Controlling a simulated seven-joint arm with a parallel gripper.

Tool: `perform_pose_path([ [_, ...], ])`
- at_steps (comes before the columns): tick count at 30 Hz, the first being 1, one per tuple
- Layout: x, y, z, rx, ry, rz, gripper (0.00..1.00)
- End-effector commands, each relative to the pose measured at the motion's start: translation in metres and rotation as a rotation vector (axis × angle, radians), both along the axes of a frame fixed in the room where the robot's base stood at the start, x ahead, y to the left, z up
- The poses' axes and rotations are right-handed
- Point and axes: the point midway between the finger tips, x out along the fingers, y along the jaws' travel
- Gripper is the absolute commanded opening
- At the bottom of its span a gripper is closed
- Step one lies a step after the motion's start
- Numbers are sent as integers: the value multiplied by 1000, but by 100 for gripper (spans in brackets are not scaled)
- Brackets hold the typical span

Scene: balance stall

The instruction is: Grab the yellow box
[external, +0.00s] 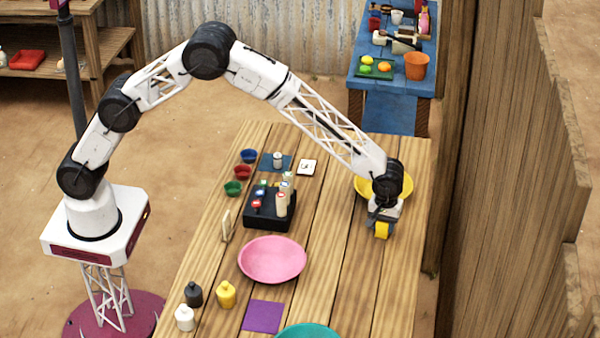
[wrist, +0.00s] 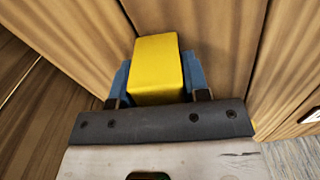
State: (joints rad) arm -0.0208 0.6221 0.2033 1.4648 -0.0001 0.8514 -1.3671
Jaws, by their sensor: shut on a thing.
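The yellow box (external: 382,230) is at my gripper (external: 381,221) on the right side of the wooden table, in front of the yellow bowl. In the wrist view the yellow box (wrist: 157,68) sits between the two blue fingers of my gripper (wrist: 156,80), which are shut on its sides. I cannot tell for sure whether the box touches the table or is just above it.
A yellow bowl (external: 366,187) stands behind my gripper, partly hidden by my arm. A pink bowl (external: 272,260), a black tray (external: 262,222) with small items and several bottles stand to the left. A wooden wall (external: 470,150) rises at the right. Table planks around the box are clear.

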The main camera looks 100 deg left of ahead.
Motion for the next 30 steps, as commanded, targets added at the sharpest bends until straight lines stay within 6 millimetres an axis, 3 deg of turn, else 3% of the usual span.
perform_pose_path([
  [10, 0, 0, 8, 0, -1, 0, 18],
  [18, 1, 0, 39, 0, -2, 0, 18],
  [30, -52, -1, 41, 0, 0, 0, 18],
])
